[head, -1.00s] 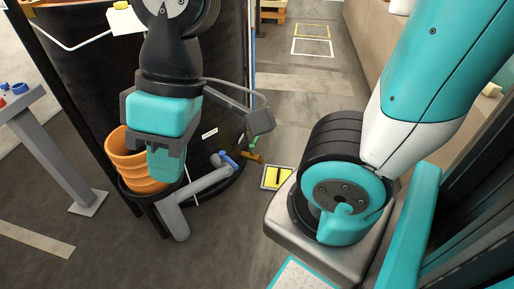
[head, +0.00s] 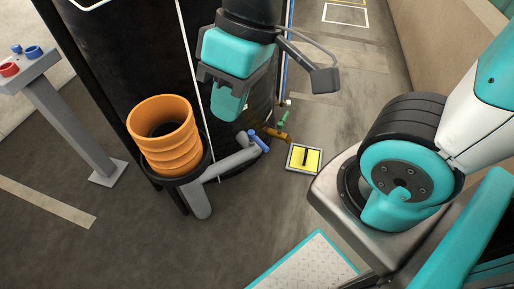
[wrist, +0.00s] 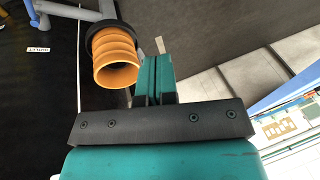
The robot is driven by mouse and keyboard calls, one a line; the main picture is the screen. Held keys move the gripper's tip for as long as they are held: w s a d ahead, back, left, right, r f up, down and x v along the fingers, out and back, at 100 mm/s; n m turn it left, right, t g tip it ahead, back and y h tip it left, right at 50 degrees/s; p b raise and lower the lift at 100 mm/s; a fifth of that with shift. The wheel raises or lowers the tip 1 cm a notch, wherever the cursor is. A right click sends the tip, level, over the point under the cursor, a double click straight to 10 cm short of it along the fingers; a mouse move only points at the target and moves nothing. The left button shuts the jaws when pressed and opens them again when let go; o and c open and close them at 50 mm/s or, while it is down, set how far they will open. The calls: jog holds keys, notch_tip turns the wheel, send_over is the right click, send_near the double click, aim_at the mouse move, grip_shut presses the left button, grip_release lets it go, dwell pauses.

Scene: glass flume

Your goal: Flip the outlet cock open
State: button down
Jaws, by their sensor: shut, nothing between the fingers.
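My gripper (head: 229,108) is shut and empty, its teal fingers pointing down in front of the black tank (head: 140,60). In the wrist view its fingers (wrist: 156,62) lie side by side. A grey pipe (head: 228,165) leaves the tank's foot, with a blue lever (head: 258,140) on it, below and right of my fingertips and apart from them. Beside it is a brass cock (head: 276,134) with a green handle (head: 284,118). A white label (wrist: 37,49) on the black surface seems to read OUTLET. Which lever it marks I cannot tell.
An orange ribbed cup (head: 162,135) sits in a black ring left of my gripper, and also shows in the wrist view (wrist: 115,60). A yellow floor plate (head: 305,158) lies right of the cocks. A grey stand (head: 70,110) with red and blue knobs is at left.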

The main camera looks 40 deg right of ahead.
aim_at(259, 142)
jog(key=w+d+f+m+t+h+b, duration=0.1)
jog(key=w+d+f+b, duration=0.4)
jog(key=f+b, duration=0.5)
jog(key=w+d+f+m+t+h+b, duration=0.1)
jog(key=w+d+f+m+h+b, duration=0.3)
jog(key=w+f+b, duration=0.5)
jog(key=w+d+f+m+t+h+b, duration=0.1)
jog(key=w+d+f+b, duration=0.6)
jog(key=f, duration=1.7)
jog(key=w+m+h+b, duration=0.1)
jog(key=h+b, duration=0.1)
jog(key=b, duration=0.2)
jog(key=shift+f+t+h+b, duration=0.15)
jog(key=shift+t+h+b, duration=0.15)
jog(key=shift+t+h, duration=0.1)
jog(key=shift+w+f, duration=0.1)
jog(key=s+d+r+b+x, duration=0.1)
jog(key=d+b+x, duration=0.1)
jog(key=b+x, duration=0.6)
jog(key=x, duration=0.5)
jog(key=shift+d+r, duration=0.15)
jog(key=shift+d, duration=0.1)
jog(key=shift+s+r, duration=0.1)
jog(key=shift+s, duration=0.05)
